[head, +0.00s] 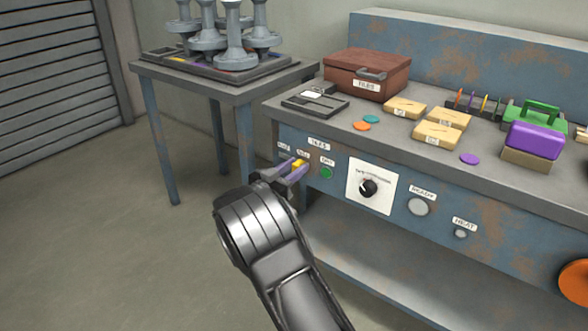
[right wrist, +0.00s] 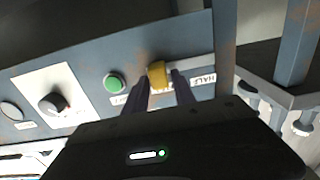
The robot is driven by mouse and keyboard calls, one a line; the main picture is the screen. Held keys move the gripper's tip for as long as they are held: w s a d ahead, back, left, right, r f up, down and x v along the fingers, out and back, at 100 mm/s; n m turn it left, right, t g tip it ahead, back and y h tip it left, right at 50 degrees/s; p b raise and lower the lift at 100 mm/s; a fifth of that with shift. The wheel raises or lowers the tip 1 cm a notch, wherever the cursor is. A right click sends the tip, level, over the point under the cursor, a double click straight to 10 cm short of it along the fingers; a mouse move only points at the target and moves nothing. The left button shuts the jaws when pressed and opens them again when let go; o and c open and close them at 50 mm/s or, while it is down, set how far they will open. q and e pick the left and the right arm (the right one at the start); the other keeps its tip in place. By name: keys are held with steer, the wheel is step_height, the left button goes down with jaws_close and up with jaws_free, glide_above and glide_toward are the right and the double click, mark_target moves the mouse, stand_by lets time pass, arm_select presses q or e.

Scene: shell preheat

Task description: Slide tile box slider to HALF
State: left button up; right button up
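The tile box slider's yellow knob (right wrist: 157,74) sits on the blue panel front, beside a label partly hidden by my finger. The HALF label (right wrist: 203,79) is to the right of the knob in the right wrist view, beyond the right-hand finger. In the head view, the knob (head: 299,163) shows below the TILES label (head: 319,144). My right gripper (right wrist: 160,84) has its two purple fingers around the knob. The left-hand finger looks close to or against it, with a narrow gap at the other. Contact is hard to tell. My left gripper is not in view.
A green button (head: 327,173) is beside the slider, then a black dial (head: 368,188) on a white plate. The brown tile box (head: 367,74) and several pale blocks stand on the bench. A side table (head: 222,87) stands to the left. Floor in front is clear.

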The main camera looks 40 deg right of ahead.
jaws_close()
stand_by(1.1)
